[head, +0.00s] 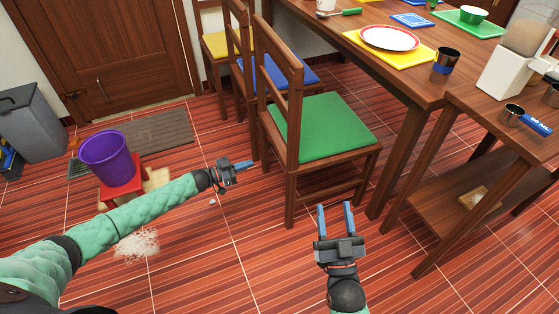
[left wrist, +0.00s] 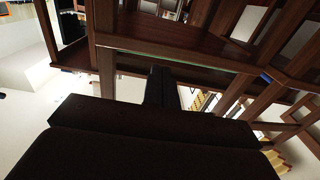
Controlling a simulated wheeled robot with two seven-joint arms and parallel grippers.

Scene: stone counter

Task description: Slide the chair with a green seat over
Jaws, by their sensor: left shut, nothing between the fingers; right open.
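The chair with a green seat (head: 325,127) stands upright on the floor beside the table, its wooden back toward the left. My left gripper (head: 243,165) is shut and empty, a little left of the chair's back and apart from it in the head view. My right gripper (head: 335,210) is open and empty, in front of the chair below the seat's near side, its blue fingers pointing toward the chair.
A wooden table (head: 405,75) stands right of the chair, with a side table (head: 500,110) nearer. Chairs with blue (head: 280,72) and yellow (head: 217,45) seats stand behind. A purple bucket (head: 106,158) sits on a red stool (head: 121,190) at left. Floor between is mostly clear.

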